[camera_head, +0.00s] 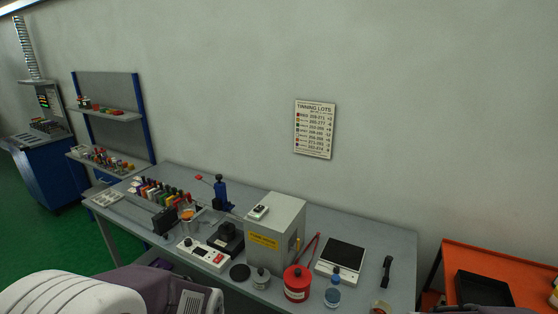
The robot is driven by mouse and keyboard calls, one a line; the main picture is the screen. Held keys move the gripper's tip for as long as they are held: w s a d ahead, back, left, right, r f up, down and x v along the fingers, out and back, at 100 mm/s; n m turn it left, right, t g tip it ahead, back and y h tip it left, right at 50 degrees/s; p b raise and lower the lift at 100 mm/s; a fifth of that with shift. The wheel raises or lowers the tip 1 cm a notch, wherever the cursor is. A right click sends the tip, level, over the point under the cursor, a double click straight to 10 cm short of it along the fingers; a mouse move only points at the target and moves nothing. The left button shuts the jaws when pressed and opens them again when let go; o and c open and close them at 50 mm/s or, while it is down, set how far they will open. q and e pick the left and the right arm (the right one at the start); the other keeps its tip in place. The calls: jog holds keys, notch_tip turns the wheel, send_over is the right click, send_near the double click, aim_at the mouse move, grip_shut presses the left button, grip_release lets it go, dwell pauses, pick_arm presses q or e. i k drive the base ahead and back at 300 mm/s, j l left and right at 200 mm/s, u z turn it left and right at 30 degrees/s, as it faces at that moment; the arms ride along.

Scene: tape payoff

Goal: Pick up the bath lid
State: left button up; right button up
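A flat dark round disc (240,272), which looks like the bath lid, lies on the grey bench near its front edge. It sits just in front of a small black device (226,238), possibly the bath, and left of a small jar (261,278). Part of my arm shows at the lower left, but neither gripper is in view.
The bench (345,223) also holds a grey box cabinet (275,230), a red can (297,283), a blue-capped bottle (333,291), a scale (341,260) and a white power strip (204,255). An orange table (490,264) stands at right.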

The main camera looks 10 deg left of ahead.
aim_at(166, 238)
jog(key=u, duration=1.35)
